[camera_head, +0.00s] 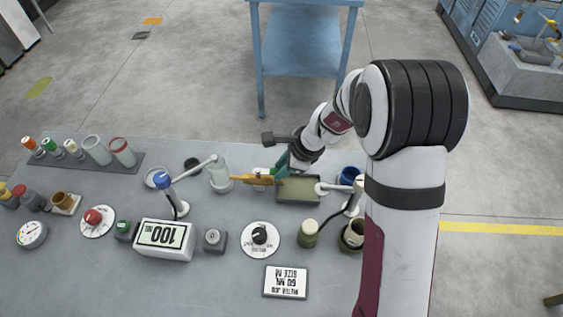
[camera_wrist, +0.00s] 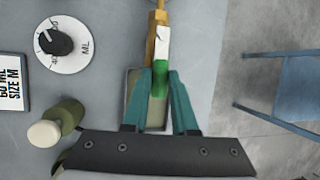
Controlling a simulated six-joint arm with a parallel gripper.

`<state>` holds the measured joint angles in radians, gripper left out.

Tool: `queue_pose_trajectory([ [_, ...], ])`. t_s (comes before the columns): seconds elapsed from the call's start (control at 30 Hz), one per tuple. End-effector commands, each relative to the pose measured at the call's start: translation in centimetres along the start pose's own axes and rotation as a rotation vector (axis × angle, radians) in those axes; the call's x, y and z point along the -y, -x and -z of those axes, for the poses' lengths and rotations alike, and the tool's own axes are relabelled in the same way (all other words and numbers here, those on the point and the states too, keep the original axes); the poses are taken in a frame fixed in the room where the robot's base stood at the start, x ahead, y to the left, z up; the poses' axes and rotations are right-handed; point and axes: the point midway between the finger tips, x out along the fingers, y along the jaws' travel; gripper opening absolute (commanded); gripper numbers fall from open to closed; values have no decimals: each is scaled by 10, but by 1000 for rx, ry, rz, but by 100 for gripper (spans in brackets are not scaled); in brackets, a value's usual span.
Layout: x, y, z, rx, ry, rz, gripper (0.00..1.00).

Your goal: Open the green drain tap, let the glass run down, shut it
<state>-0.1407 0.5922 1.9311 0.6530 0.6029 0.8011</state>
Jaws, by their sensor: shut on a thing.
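The drain tap has a brass body (camera_head: 257,179) beside the glass (camera_head: 219,174), near the middle of the bench. In the wrist view, its green handle (camera_wrist: 160,80) lies between the teal fingers of my gripper (camera_wrist: 160,88), with a white part (camera_wrist: 162,40) and brass beyond it. My gripper (camera_head: 281,168) is shut on the green handle, over the left end of a shallow tray (camera_head: 302,190). The glass is clear and upright. I cannot make out its liquid level or any flow from the tap.
A display (camera_head: 163,238) reads 100 ML upside down. A card (camera_head: 286,281) reads 60 ML SIZE M. The bench's front left is clear.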

Motion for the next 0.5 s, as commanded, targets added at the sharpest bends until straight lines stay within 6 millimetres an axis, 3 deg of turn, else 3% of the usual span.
queue_pose_trajectory([
  [0.3,-3,0,-1,-6,-40,14,0],
  [0.33,-3,0,-1,-6,-40,14,31],
  [0.47,-3,0,-1,-7,-39,14,55],
  [0.5,-3,0,-1,-7,-39,14,56],
])
